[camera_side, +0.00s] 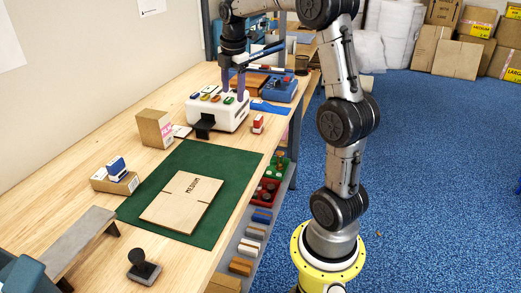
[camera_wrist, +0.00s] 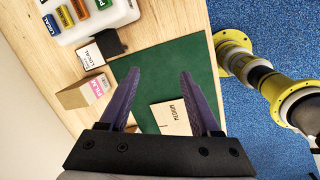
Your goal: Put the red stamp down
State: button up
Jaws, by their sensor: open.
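A small red and white stamp (camera_side: 258,124) stands on the wooden table, just right of the white stamp rack (camera_side: 229,118) and beyond the far right corner of the green mat. I cannot make the stamp out in the wrist view. My gripper (camera_side: 233,88) is above the rack in the side view, its purple fingers pointing down. In the wrist view its fingers (camera_wrist: 158,80) are spread wide with nothing between them. The rack holds several coloured stamps and shows partly in the wrist view (camera_wrist: 125,11). The gripper is apart from the red stamp.
A flat carton marked MEDIUM (camera_side: 187,205) lies on the green mat (camera_side: 150,207). A box with a pink label (camera_side: 154,128), a blue and white stamp on a small box (camera_side: 117,168), and a black-handled stamp (camera_side: 143,268) stand around it. Coloured bins (camera_side: 267,191) sit below the right table edge.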

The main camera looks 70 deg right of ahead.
jog(key=s+a+r+m+t, duration=0.1)
jog(key=s+a+m, duration=0.25)
jog(key=a, duration=0.55)
jog(key=s+a+r+m+t, duration=0.1)
jog(key=s+a+r+m, duration=0.2)
jog(key=a, duration=0.6)
jog(key=s+a+f+m+t+y, duration=0.1)
jog(key=s+a+f+m+t, duration=0.1)
jog(key=s+a+f+m, duration=0.4)
jog(key=s+a, duration=0.2)
jog(key=s, duration=0.2)
jog(key=shift+s+a+f+m+y, duration=0.2)
jog(key=shift+s+a+m+y, duration=0.05)
jog(key=shift+s+m+y, duration=0.15)
